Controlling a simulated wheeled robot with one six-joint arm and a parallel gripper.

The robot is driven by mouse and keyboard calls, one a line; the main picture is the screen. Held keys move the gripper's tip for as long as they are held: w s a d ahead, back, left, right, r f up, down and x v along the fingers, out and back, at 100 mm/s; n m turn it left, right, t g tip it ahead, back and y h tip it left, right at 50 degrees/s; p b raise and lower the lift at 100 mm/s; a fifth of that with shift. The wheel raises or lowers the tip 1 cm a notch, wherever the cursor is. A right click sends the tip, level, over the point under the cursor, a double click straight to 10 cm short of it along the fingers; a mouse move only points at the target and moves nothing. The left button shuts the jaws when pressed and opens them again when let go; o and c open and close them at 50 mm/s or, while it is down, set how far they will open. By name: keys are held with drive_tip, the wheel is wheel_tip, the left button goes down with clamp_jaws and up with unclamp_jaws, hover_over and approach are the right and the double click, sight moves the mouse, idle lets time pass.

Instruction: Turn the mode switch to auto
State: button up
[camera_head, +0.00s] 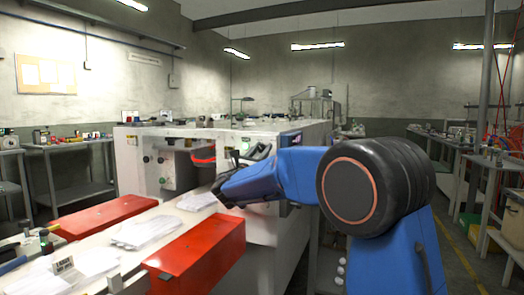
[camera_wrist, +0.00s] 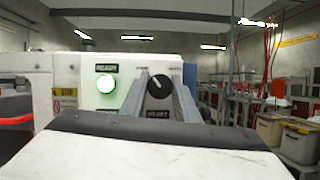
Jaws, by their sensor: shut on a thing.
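The mode switch (camera_wrist: 160,88) is a round black knob on a white panel, in the middle of the wrist view. Its pale pointer mark leans up and to the left. Small labels sit above it on both sides, too blurred to read surely; the right one looks like AUTO. My gripper (camera_wrist: 160,78) has one grey finger on each side of the knob and is shut on it. In the head view my gripper (camera_head: 226,190) is at the white machine, beyond my blue arm. The switch cannot be made out there.
A green lit button (camera_wrist: 106,84) under a READY label is left of the switch. The white machine (camera_head: 270,225) has red covers (camera_head: 205,258) and a pale table with gloves (camera_head: 145,230) in front. Workbenches (camera_head: 470,150) stand at the right, past an aisle.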

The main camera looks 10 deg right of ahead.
drive_tip(key=m+g+h, duration=0.1)
drive_tip(key=m, duration=0.2)
drive_tip(key=m+g+h, duration=0.1)
drive_tip(key=m, duration=0.2)
drive_tip(key=m+g, duration=0.1)
drive_tip(key=m, duration=0.2)
drive_tip(key=m+g, duration=0.2)
drive_tip(key=m, duration=0.1)
drive_tip(key=shift+h, duration=0.4)
drive_tip(key=m+g, duration=0.1)
drive_tip(key=m, duration=0.1)
drive_tip(key=m+g, duration=0.1)
drive_tip(key=m, duration=0.2)
drive_tip(key=shift+y, duration=0.3)
drive_tip(key=shift+m+g+y, duration=0.4)
drive_tip(key=shift+m+g, duration=0.2)
drive_tip(key=shift+m, duration=1.1)
drive_tip(key=shift+f, duration=0.1)
drive_tip(key=o, duration=1)
drive_tip(key=v, duration=1.7)
drive_tip(key=shift+s+a, duration=0.1)
drive_tip(key=shift+s, duration=0.15)
